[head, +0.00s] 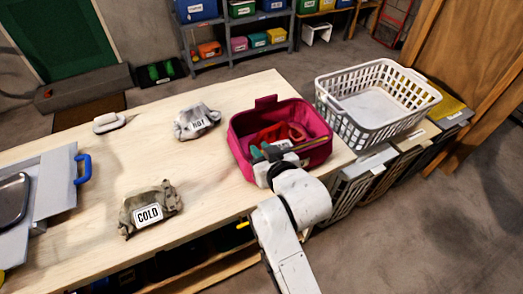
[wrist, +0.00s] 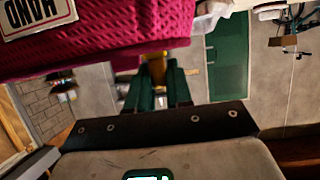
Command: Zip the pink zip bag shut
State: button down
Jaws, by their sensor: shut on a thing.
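The pink zip bag (head: 318,150) stands on the wooden table at its right end. Its top is open, and red cloth (head: 280,134) shows inside. My gripper (head: 262,152) is at the bag's near left rim, with my arm reaching in from the front. The green fingers of my gripper (wrist: 158,78) are closed on a small yellow piece at the bag's edge, which looks like the zip pull (wrist: 154,62). The rest of the zip is hidden.
A white laundry basket (head: 372,122) stands just right of the bag. Grey HOT (head: 196,121) and olive COLD (head: 151,209) cloth bundles lie left on the table (head: 100,165).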

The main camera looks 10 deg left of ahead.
aim_at(327, 138)
jog(key=w+d, duration=0.3)
jog(key=d, duration=0.2)
jog(key=w+d+b, duration=0.1)
jog(key=w+d, duration=0.2)
jog(key=d, duration=0.3)
jog(key=w+d, duration=0.4)
jog(key=d, duration=0.1)
jog(key=shift+d+b, duration=0.35)
jog(key=shift+b, duration=0.05)
jog(key=c, duration=1.1)
grip_release()
jog(key=b+v, duration=0.1)
jog(key=v, duration=0.9)
jog(key=shift+s+d+r, duration=0.15)
jog(key=shift+s, duration=0.25)
